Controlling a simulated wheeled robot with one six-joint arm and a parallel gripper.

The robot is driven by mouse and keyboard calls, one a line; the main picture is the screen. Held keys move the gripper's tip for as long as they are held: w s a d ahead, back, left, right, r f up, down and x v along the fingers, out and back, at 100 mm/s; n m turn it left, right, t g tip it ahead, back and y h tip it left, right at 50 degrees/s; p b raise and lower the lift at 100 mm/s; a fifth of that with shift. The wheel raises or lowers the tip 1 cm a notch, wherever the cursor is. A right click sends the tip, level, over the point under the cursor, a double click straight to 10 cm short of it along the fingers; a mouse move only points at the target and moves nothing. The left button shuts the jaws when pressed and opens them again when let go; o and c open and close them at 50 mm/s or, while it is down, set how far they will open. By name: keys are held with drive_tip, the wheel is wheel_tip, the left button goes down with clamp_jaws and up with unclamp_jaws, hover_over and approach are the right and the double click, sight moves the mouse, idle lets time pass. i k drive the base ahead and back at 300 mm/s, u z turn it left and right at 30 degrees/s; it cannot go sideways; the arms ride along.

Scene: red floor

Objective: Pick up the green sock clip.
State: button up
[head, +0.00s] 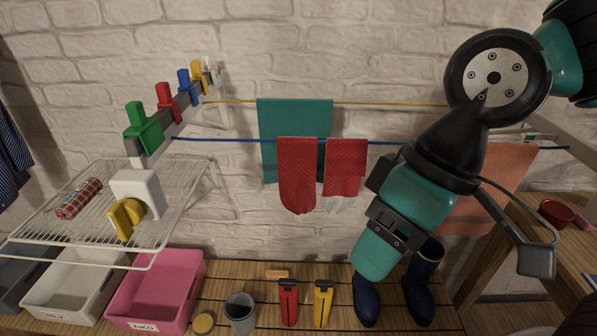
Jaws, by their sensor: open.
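The green sock clip (144,130) sits upright on a grey rail (172,119) at the upper left of the head view. It is nearest in a row of clips along that rail. My gripper (452,252) hangs down at the right, open and far from the green clip. One dark grey finger shows at its right; the other side is harder to make out against my teal arm parts. I see nothing held.
Red (168,101), blue (186,85) and yellow (197,76) clips stand farther along the rail. A wire rack (185,195) sits below it, carrying a white block with a yellow part (137,195). Towels and socks hang at the centre. A pink bin (158,290) stands below.

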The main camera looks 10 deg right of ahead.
sight(148, 129)
drive_tip(key=z, duration=0.1)
drive_tip(key=k, duration=0.25)
drive_tip(key=u, duration=1.35)
drive_tip(key=i, duration=0.5)
